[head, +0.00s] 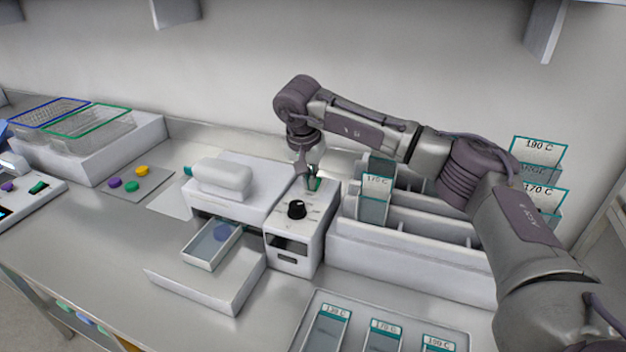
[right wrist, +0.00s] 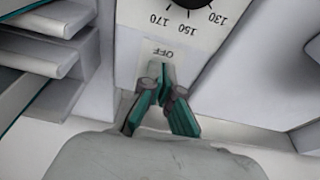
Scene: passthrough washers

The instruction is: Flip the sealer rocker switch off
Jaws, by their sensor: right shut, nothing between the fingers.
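The sealer (head: 290,240) is a white box unit with a black dial (head: 297,209) on its sloped top. In the right wrist view the dial (right wrist: 193,3) sits beside the numbers 130, 150 and 170, and an OFF label (right wrist: 163,53) shows on a pale plate. My right gripper (head: 313,186) points down at the sealer's top, behind the dial. In the right wrist view its teal fingertips (right wrist: 164,90) are together, empty, at the plate just by the OFF label. They cover the rocker switch there, so its position and any contact cannot be told. My left gripper is out of view.
A divided white rack (head: 410,250) with labelled pouches stands close right of the sealer. A tray (head: 290,343) of pouches lies in front. Wire baskets (head: 88,122) stand far left.

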